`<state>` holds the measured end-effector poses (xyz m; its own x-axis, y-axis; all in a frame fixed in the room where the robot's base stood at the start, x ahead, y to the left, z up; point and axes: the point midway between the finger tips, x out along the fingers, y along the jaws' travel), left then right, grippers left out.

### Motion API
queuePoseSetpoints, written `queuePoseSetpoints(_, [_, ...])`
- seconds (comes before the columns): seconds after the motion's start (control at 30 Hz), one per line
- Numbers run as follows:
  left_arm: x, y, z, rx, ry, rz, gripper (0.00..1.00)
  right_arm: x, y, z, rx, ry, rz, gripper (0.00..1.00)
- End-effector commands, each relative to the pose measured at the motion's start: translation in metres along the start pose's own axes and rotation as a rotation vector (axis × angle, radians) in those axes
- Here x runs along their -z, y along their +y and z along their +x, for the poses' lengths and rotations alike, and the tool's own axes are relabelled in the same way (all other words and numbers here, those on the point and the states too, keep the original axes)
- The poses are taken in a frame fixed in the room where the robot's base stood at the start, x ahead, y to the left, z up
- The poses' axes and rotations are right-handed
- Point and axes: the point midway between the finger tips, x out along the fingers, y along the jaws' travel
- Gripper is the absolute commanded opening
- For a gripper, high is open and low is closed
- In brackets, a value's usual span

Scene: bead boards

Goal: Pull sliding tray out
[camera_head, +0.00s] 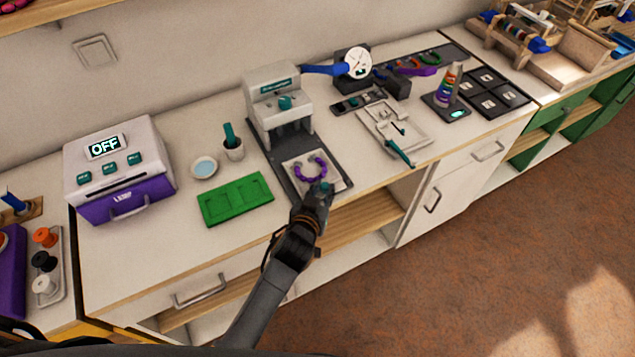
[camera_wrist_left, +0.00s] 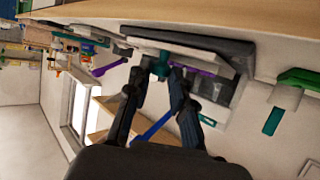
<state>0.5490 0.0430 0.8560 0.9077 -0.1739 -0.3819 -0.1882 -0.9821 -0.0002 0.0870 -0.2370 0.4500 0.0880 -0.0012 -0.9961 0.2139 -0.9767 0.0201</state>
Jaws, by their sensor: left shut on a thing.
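The sliding tray (camera_head: 294,172) is a pale plate on the dark base of a grey press (camera_head: 275,96). A purple horseshoe-shaped bead piece (camera_head: 322,166) lies on it. My left gripper (camera_head: 321,190) is at the tray's front edge, shut on its small teal knob. In the left wrist view, which is turned over, the two fingers (camera_wrist_left: 155,76) are on either side of the teal knob (camera_wrist_left: 159,67), with the tray (camera_wrist_left: 185,57) just beyond. The fingers partly hide the knob. My right gripper is not in view.
A green board (camera_head: 236,200) lies left of the press. A white and purple machine reading OFF (camera_head: 118,165) stands farther left. A white fixture with a teal handle (camera_head: 395,128) is to the right. The counter's front edge is close below the tray; open floor lies in front.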

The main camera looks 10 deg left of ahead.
Motion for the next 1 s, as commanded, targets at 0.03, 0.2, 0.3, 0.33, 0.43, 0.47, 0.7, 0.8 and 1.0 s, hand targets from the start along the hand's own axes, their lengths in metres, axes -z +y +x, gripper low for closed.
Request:
queuePoseSetpoints(0.03, [-0.001,0.002,0.0,-0.003,-0.002,-0.002,0.0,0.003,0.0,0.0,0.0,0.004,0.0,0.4])
queuePoseSetpoints(0.2, [-0.002,0.002,0.0,-0.004,-0.003,-0.002,0.24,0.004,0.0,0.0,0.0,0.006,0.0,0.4])
queuePoseSetpoints(0.3, [-0.002,0.002,0.0,-0.004,-0.004,-0.002,0.44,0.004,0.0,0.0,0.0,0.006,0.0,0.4])
queuePoseSetpoints(0.33, [-0.002,0.002,0.0,-0.004,-0.004,-0.002,0.44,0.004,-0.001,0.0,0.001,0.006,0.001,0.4])
queuePoseSetpoints(0.43, [-0.002,0.002,0.0,-0.003,-0.004,-0.002,0.44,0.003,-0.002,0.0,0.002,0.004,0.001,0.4])
queuePoseSetpoints(0.47, [-0.002,0.001,0.0,-0.003,-0.004,-0.002,0.44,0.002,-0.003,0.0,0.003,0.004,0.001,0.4])
queuePoseSetpoints(0.7, [-0.003,0.001,-0.006,-0.002,-0.005,-0.003,0.44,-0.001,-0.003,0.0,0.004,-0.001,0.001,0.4])
queuePoseSetpoints(0.8, [-0.003,0.001,-0.019,-0.002,-0.005,-0.004,0.44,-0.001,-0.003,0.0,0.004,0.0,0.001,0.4])
queuePoseSetpoints(1.0, [-0.003,0.002,-0.061,-0.003,-0.006,-0.004,0.44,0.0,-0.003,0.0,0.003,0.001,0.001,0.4])
